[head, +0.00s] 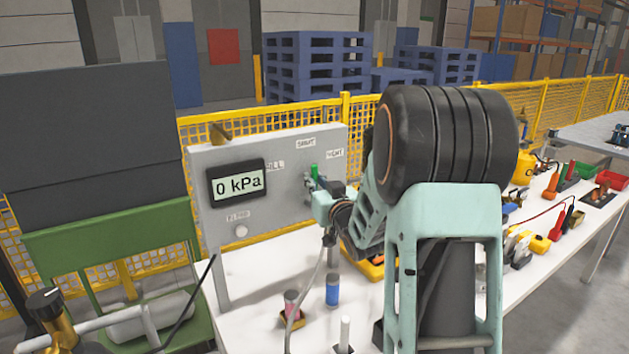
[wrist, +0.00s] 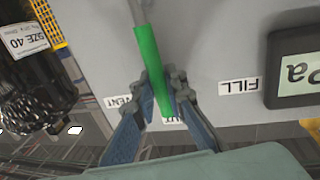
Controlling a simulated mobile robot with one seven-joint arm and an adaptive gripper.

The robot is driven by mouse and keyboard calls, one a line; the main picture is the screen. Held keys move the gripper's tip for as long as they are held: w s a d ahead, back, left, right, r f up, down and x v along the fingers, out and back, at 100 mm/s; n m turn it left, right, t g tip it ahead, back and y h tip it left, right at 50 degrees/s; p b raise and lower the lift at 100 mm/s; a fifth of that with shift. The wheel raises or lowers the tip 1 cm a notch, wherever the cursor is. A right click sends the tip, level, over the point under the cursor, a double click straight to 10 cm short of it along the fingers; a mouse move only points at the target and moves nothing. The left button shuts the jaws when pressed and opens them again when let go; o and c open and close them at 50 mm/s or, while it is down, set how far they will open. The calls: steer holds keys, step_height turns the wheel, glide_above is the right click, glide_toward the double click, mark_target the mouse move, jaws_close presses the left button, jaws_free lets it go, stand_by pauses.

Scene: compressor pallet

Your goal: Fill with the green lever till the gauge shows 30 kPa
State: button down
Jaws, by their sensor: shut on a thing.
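The grey panel (head: 277,205) stands upright on the white table. Its gauge (head: 238,184) reads 0 kPa. My gripper (head: 318,186) is at the lever. In the wrist view, which is upside down, my gripper (wrist: 162,92) is shut with its blue-grey fingers on both sides of the green lever (wrist: 148,55). The lever's tip partly covers the SHUT label (wrist: 172,120).
A round pale button (head: 241,230) sits by the BLEED label below the gauge. Tools crowd the table's right part. A yellow mesh fence (head: 262,125) runs behind.

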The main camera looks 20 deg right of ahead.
steer(key=shift+f+b, duration=0.1)
steer(key=shift+b, duration=0.25)
steer(key=a+n+b, duration=0.1)
steer(key=n+b, duration=0.1)
steer(key=b, duration=0.2)
steer(key=a+f+n+b, duration=0.1)
steer(key=n+b, duration=0.1)
steer(key=b, duration=0.3)
steer(key=a+n+t+b, duration=0.1)
steer(key=a+b, duration=0.1)
steer(key=b, duration=0.3)
steer(key=shift+s+f+n, duration=0.35)
steer(key=shift+s+n, duration=0.05)
steer(key=n+b, duration=0.1)
steer(key=b, duration=0.1)
steer(key=a+f+n+y+b, duration=0.1)
steer(key=n+b, duration=0.1)
steer(key=b, duration=0.1)
steer(key=a+n+b, duration=0.1)
steer(key=b, duration=0.2)
steer(key=shift+s+a+f+n+t, duration=0.15)
steer(key=shift+s+a+n+t, duration=0.05)
steer(key=shift+n+t, duration=0.1)
steer(key=c, duration=1.9)
jaws_free()
steer(key=shift+c, duration=0.2)
steer(key=s+f, duration=0.1)
steer(key=s, duration=0.6)
steer(key=shift+s+d, duration=0.2)
steer(key=shift+s, duration=0.05)
